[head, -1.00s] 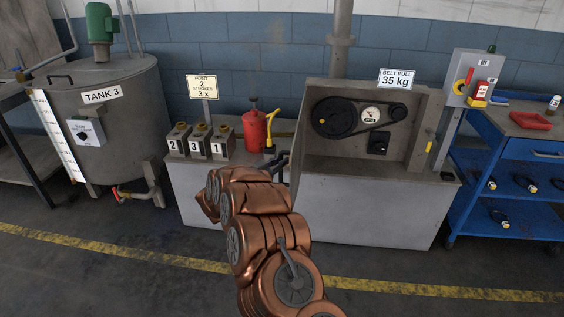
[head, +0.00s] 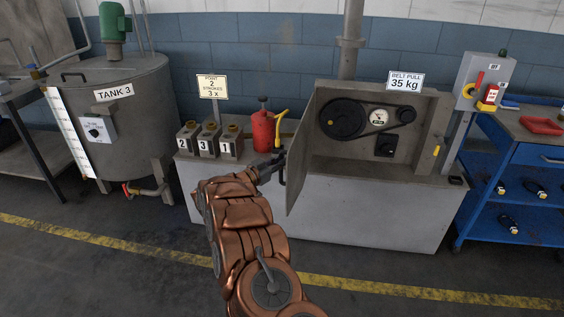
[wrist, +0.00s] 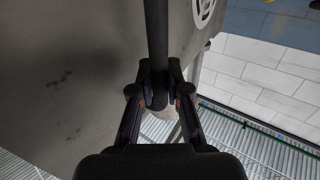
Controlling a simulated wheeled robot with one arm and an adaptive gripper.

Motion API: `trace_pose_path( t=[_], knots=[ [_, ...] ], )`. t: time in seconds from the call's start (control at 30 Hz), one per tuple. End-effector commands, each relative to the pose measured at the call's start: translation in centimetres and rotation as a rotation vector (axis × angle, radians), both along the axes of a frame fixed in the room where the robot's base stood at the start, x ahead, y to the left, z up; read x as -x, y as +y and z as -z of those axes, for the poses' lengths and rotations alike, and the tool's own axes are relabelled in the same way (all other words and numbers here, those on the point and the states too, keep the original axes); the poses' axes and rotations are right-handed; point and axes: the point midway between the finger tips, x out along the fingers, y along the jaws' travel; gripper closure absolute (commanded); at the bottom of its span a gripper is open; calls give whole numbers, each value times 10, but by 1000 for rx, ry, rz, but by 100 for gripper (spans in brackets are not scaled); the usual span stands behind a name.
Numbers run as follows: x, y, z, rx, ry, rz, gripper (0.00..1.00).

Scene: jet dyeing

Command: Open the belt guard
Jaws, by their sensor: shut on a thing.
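The belt guard (head: 299,155) is a grey panel on the left side of the belt housing (head: 375,168). It stands swung out towards me, and the pulleys and belt (head: 343,118) inside are exposed. My gripper (head: 276,167) is at the panel's outer edge, shut on its dark handle (head: 283,170). In the wrist view the handle (wrist: 157,45) is a dark upright bar between the fingers (wrist: 159,100), with the grey panel (wrist: 75,70) behind it.
A red oil can (head: 263,132) and several numbered grey containers (head: 210,141) stand left of the guard. A switch box (head: 483,82) and a blue cart (head: 525,170) are on the right. Tank 3 (head: 125,120) is at left. The floor in front is clear.

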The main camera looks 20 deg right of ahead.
Motion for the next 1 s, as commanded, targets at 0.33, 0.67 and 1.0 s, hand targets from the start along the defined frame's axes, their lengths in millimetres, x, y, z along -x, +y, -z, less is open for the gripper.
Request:
trace_pose_path(
  t=[0.33, 0.67, 1.0],
  knots=[
    [-1, 0, -1, 1, -3, -2, 63],
    [0, 1, 0, 0, -1, -2, 59],
    [15, 39, -1, -1, -1, -5, 59]
  ],
)
